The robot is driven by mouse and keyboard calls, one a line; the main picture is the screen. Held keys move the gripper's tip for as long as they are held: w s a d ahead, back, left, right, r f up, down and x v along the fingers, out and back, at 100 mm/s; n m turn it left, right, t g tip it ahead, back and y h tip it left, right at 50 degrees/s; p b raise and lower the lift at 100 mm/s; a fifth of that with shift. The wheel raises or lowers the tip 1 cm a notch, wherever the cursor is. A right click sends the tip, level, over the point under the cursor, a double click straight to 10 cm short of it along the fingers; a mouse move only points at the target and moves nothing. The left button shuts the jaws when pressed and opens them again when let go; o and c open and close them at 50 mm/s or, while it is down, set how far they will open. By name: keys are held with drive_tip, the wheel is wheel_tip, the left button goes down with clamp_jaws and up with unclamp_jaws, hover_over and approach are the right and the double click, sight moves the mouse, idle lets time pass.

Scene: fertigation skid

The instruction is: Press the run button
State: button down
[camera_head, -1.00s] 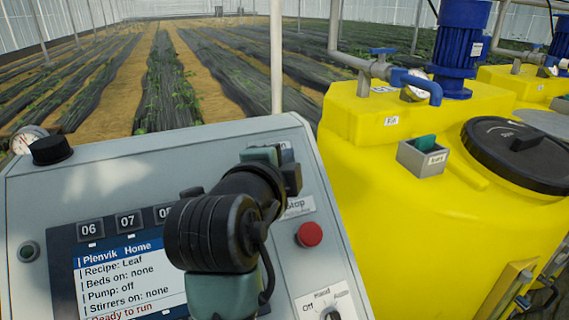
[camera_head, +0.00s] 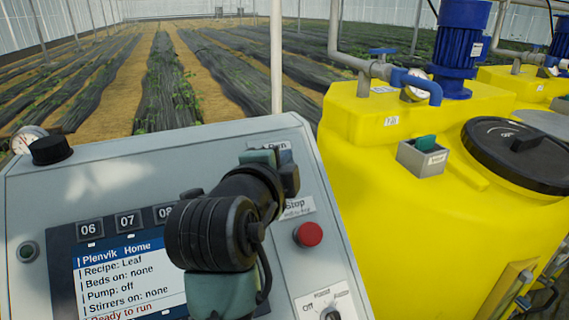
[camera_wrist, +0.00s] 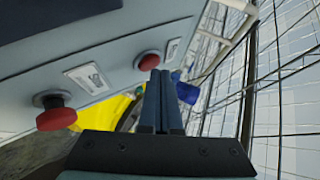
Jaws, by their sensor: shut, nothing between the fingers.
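The grey control panel (camera_head: 110,180) fills the lower left of the head view. A partly covered "Run" label (camera_head: 283,146) shows near its upper right edge; the spot below it is hidden by my arm. In the wrist view a round red button (camera_wrist: 148,61) sits beside the farther label (camera_wrist: 172,49), in line with that Run position. My gripper (camera_wrist: 160,74) is shut and empty, its fingertips close to this button; I cannot tell whether they touch it. A red mushroom button (camera_head: 308,234) sits below the "Stop" label (camera_head: 297,207); it also shows nearer in the wrist view (camera_wrist: 56,112).
The panel screen (camera_head: 130,275) reads "Ready to run" and "Pump: off". A rotary selector (camera_head: 330,313) is at the bottom right of the panel. A yellow tank (camera_head: 410,220) with a blue motor (camera_head: 459,40) stands to the right. Planted beds lie beyond.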

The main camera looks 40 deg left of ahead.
drive_tip(key=shift+w+a+f, duration=0.1)
drive_tip(key=shift+a+f, duration=0.15)
drive_tip(key=shift+f, duration=0.1)
idle(0.6)
drive_tip(key=shift+r, duration=0.1)
drive_tip(key=shift+s+d+r+p, duration=0.2)
drive_tip(key=shift+d+r+p, duration=0.3)
drive_tip(key=shift+r, duration=0.05)
drive_tip(key=shift+s+d+r+p, duration=0.35)
drive_tip(key=shift+d+r+p, duration=0.45)
drive_tip(key=shift+r+p, duration=0.15)
drive_tip(key=shift+s+d+r+p, duration=0.3)
drive_tip(key=shift+d+r+p, duration=0.45)
drive_tip(key=shift+r+p, duration=0.15)
